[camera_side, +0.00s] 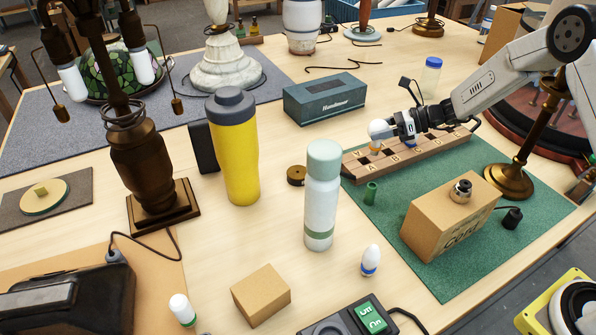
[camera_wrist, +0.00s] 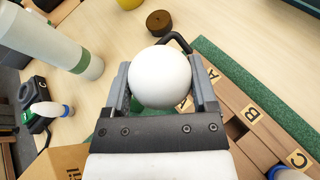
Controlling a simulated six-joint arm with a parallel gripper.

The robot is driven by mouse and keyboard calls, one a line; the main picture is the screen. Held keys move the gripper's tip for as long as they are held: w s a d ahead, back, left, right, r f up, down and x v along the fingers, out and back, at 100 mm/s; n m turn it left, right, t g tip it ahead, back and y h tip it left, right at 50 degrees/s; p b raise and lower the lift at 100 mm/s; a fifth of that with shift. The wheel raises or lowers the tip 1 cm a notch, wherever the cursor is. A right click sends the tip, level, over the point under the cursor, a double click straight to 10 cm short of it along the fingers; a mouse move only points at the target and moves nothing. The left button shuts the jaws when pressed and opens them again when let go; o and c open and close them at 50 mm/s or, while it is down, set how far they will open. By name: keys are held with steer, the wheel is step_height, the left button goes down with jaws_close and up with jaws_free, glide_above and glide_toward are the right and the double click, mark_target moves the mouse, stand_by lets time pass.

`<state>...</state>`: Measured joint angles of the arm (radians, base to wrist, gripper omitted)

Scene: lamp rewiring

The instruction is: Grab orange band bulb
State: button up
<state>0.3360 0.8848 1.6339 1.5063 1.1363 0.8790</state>
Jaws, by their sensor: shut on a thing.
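A white round bulb (camera_side: 380,130) is between the jaws of my gripper (camera_side: 402,126), at the left end of the lettered wooden rack (camera_side: 392,168). A small orange patch shows just below the bulb in the side view. In the wrist view the white globe (camera_wrist: 160,80) fills the space between the two grey fingers of my gripper (camera_wrist: 163,88), which are shut on it. The globe hides its own base and band there. I cannot tell whether the base is clear of the rack's hole.
A blue-band bulb (camera_side: 370,261) and a green-band bulb (camera_side: 182,309) stand on the table. A white-green bottle (camera_side: 322,195), a yellow tumbler (camera_side: 235,150), a grey box (camera_side: 325,98) and a cardboard box (camera_side: 450,215) stand around the rack. A brass lamp stand (camera_side: 510,180) is to the right.

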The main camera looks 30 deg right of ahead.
steer(key=s+r, duration=0.6)
steer(key=s, duration=0.4)
steer(key=shift+s+a, duration=0.15)
steer(key=shift+s, duration=0.25)
steer(key=shift+r, duration=0.1)
